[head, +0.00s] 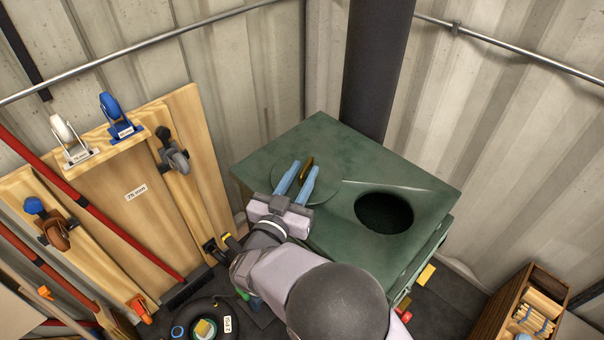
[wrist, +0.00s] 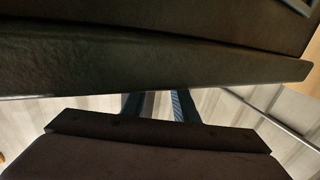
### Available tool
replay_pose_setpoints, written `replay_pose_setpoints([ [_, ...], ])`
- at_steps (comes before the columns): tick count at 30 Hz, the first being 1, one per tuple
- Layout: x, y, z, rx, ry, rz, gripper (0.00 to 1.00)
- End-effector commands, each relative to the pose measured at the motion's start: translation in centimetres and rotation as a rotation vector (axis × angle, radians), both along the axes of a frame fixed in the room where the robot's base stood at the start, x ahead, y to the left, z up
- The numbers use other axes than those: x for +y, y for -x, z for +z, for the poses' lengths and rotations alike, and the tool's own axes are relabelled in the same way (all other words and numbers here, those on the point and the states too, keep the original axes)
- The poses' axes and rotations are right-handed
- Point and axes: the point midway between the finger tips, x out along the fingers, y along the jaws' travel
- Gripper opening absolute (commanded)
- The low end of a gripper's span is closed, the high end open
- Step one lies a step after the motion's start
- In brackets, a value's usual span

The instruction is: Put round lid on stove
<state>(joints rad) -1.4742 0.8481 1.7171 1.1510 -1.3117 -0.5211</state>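The green stove (head: 425,238) stands in the corner, with a dark round opening (head: 384,213) on the right of its top. The round green lid (head: 328,190) shows as a flat disc over the left part of the top; whether it rests there or hovers is unclear. Its small orange-brown handle (head: 307,164) stands between the tips of my gripper (head: 303,167). The two blue fingers are apart, and I cannot tell whether they touch the handle. In the wrist view my gripper's fingers (wrist: 158,97) are partly hidden behind a dark slab edge.
A black flue pipe (head: 376,70) rises behind the stove. Wooden boards with casters (head: 135,160) and red-handled tools lean at the left. A wooden crate (head: 520,308) stands at lower right. A round black item (head: 215,318) lies on the floor at lower left.

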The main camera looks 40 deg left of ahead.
Motion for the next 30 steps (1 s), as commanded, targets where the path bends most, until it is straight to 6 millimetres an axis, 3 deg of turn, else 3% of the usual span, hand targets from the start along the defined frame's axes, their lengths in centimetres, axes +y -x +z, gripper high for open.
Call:
replay_pose_setpoints([
  [9,0.0,0.0,0.4,0.000,-0.001,0.000,0.26],
  [13,-0.2,0.9,0.3,-0.001,-0.001,0.003,0.26],
  [30,-3.8,9.4,0.2,0.000,-0.001,0.003,0.26],
])
